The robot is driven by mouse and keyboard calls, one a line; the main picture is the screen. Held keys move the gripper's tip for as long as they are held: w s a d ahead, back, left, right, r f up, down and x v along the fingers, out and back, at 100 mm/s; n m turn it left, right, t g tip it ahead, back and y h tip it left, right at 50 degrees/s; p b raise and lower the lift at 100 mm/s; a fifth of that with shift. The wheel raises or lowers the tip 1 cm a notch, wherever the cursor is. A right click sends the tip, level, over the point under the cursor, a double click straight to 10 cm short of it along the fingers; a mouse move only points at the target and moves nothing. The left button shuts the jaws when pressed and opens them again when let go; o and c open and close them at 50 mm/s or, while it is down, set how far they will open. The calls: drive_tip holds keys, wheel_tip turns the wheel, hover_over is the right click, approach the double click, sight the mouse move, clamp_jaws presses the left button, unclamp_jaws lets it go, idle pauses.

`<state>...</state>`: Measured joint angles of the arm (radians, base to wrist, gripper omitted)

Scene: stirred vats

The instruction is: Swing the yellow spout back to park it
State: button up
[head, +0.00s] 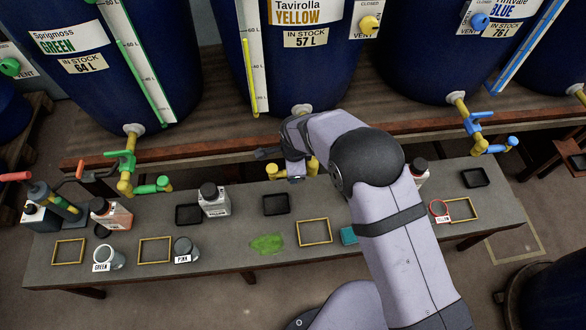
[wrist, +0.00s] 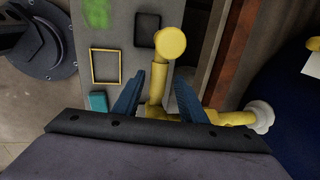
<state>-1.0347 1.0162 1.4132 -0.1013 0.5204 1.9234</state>
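The yellow spout (wrist: 157,85) shows in the wrist view as a pipe with a round yellow end (wrist: 170,42) and a branch running right to a pale collar. My gripper (wrist: 158,82) has its two blue fingers on either side of the pipe, with small gaps visible, so it looks open around it. In the head view, yellow parts of the spout (head: 273,171) show below the yellow vat (head: 290,70), partly hidden by my wrist.
A green spout (head: 150,187) at left and a blue tap (head: 480,130) at right hang over the bench. On the bench (head: 215,262) stand bottles, cups (head: 110,258), black trays (head: 276,204), yellow frames (head: 314,232) and a green spill (head: 266,243). A teal block (wrist: 97,101) lies left of my fingers.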

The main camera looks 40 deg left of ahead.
idle(0.3)
wheel_tip(320, 180, up, 7)
drive_tip(key=s+d+b, duration=0.1)
drive_tip(key=shift+b, duration=0.3)
idle(0.6)
